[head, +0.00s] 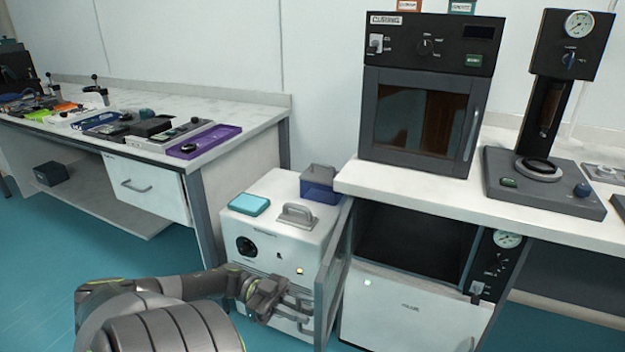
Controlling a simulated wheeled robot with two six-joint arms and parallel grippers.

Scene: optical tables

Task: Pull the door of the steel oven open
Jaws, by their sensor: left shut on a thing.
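The steel oven (487,275) stands under the right bench, with a gauge and dark controls at its right side. Its dark chamber (412,238) shows. The oven door (334,268) stands swung out at the chamber's left side, seen nearly edge-on, so the oven is open. My left gripper (303,305) is at the outer, left face of this door, low down, shut on what looks like the door handle. My right gripper is not in view.
A white box (260,246) with a knob stands close behind my left gripper, with a teal case (245,205) and a blue bin (320,185) on top. A white unit (408,308) stands below the chamber. A dark curing oven (415,120) sits on the bench.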

